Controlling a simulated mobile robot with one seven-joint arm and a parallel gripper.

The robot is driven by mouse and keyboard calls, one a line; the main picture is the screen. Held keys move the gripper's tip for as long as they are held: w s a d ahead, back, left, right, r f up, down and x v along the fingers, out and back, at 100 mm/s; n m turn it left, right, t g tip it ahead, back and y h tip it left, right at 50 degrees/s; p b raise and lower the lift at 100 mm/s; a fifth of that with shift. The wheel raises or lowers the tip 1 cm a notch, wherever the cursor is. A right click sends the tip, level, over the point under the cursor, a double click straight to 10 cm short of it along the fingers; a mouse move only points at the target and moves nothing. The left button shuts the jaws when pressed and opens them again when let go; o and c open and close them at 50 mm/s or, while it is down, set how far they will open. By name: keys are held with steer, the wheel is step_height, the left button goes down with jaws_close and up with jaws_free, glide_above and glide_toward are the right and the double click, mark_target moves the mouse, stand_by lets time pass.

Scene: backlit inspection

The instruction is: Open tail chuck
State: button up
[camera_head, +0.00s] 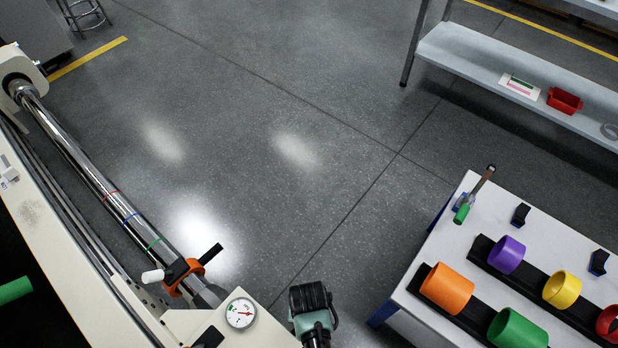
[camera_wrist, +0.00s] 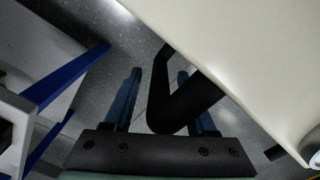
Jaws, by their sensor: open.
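The tail chuck (camera_head: 181,280) shows in the head view at the lower end of the shiny metal shaft (camera_head: 93,180). It has an orange ring, a black handle (camera_head: 210,254) pointing up right and a white-tipped lever (camera_head: 153,276) pointing left. In the wrist view my gripper (camera_wrist: 163,82) is open, with two blue fingers spread apart. A black bent piece shows between and beyond the fingers; I cannot tell what it belongs to or whether it touches them. My teal and black arm shows right of the chuck in the head view, but its fingertips are hidden there.
A round dial gauge (camera_head: 240,312) sits on the cream machine near the chuck. A white table (camera_head: 459,248) at right holds coloured rolls on black cradles. A grey shelf (camera_head: 470,62) with a red bin (camera_head: 564,101) stands behind. The floor between is clear.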

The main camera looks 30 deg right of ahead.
steer(key=shift+f, duration=0.3)
steer(key=c, duration=0.8)
jaws_close()
steer(key=shift+d, duration=0.15)
stand_by(0.4)
